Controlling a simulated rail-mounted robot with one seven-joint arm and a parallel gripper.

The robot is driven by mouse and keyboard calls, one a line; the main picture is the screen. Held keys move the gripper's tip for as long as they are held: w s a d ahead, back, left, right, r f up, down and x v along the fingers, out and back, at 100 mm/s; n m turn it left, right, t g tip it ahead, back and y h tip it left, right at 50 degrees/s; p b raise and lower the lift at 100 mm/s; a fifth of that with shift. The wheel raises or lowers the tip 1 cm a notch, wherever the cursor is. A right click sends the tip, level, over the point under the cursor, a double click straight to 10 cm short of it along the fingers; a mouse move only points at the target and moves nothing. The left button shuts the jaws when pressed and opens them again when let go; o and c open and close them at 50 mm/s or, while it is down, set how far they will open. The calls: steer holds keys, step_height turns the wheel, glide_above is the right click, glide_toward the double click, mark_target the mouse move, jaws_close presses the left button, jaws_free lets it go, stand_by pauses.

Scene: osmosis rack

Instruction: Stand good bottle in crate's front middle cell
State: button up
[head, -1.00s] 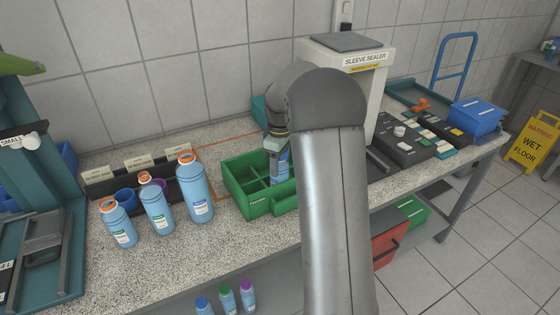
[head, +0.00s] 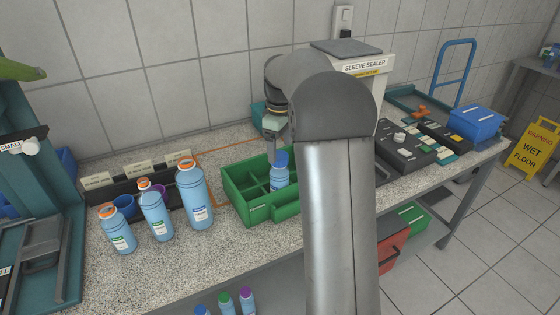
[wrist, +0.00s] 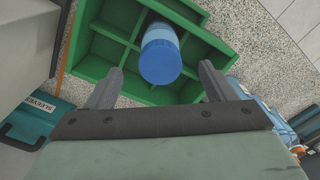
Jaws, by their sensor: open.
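A light-blue bottle with a blue cap (head: 279,172) stands upright in the green crate (head: 258,213) on the counter. It appears to be in a front-row cell near the middle, but the crate wall hides its base and my arm hides the crate's right end. The wrist view shows the bottle's cap (wrist: 161,60) from above, with the divided crate (wrist: 98,47) around it. My gripper (head: 273,153) is open and empty, above and behind the bottle. In the wrist view its fingers (wrist: 160,86) are spread wide, apart from the bottle.
Three blue bottles with orange caps, a small (head: 118,232), a medium (head: 156,216) and a large (head: 195,196), stand left of the crate. The sleeve sealer (head: 362,62) stands behind my arm. A dark control panel (head: 405,150) lies on the right.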

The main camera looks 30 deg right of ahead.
steer(key=shift+r, duration=2)
steer(key=s+a+f+m, duration=0.2)
steer(key=s+a+m, duration=0.2)
steer(key=s+a, duration=0.95)
steer(key=s+a+f+m, duration=0.1)
steer(key=s+f, duration=0.3)
steer(key=s, duration=0.5)
steer(key=s+a+f+m, duration=0.2)
steer(key=s+f, duration=0.1)
steer(key=s, duration=0.5)
steer(key=shift+s+a+f, duration=0.3)
steer(key=shift+s+f, duration=0.1)
